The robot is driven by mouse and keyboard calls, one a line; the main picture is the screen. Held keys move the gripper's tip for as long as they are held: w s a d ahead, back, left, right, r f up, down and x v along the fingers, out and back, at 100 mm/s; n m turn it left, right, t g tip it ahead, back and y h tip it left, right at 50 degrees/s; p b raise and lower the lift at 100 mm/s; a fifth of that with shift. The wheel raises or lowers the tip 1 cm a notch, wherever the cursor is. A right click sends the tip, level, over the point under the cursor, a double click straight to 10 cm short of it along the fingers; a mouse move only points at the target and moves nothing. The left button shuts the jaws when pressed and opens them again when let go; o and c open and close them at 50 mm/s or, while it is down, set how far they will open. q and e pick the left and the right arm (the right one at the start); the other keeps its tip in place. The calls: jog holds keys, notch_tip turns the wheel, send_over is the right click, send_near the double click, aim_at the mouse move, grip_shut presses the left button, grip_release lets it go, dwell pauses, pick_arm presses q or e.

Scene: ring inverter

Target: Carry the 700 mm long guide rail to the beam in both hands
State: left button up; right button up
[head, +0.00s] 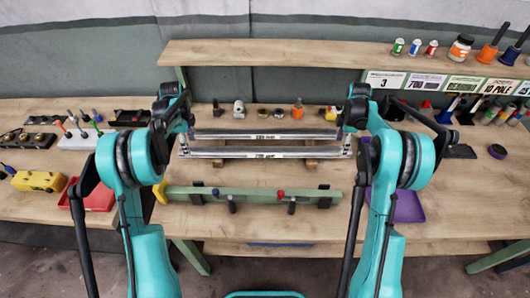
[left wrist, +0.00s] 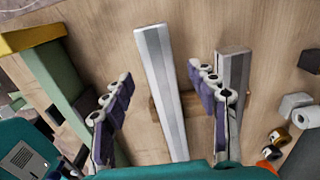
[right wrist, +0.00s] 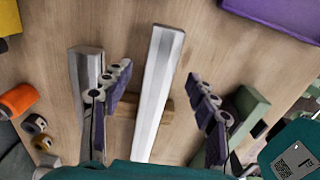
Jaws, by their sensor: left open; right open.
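Two long silver rails lie parallel on wooden supports at the middle of the bench. The nearer rail (head: 262,152) looks a little longer than the farther rail (head: 262,134); their labels are too small to read. The green beam (head: 262,196), with dark clamps, lies in front of them. My left gripper (left wrist: 160,72) is open, its fingers on either side of the nearer rail (left wrist: 158,85) at its left end. My right gripper (right wrist: 158,72) is open, its fingers on either side of the same rail (right wrist: 160,85) at its right end. Both show gaps to the rail.
A wooden support (left wrist: 180,105) is under the rails. Small parts, including an orange one (head: 297,108), stand behind them. A red tray (head: 97,198) is at left, a purple tray (head: 408,207) at right. A raised shelf (head: 300,52) runs along the back.

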aim_at(191, 149)
pick_arm(q)
jog(key=shift+f, duration=1.8)
pick_arm(e)
jog(key=shift+f, duration=1.75)
pick_arm(q)
grip_shut()
pick_arm(e)
grip_shut()
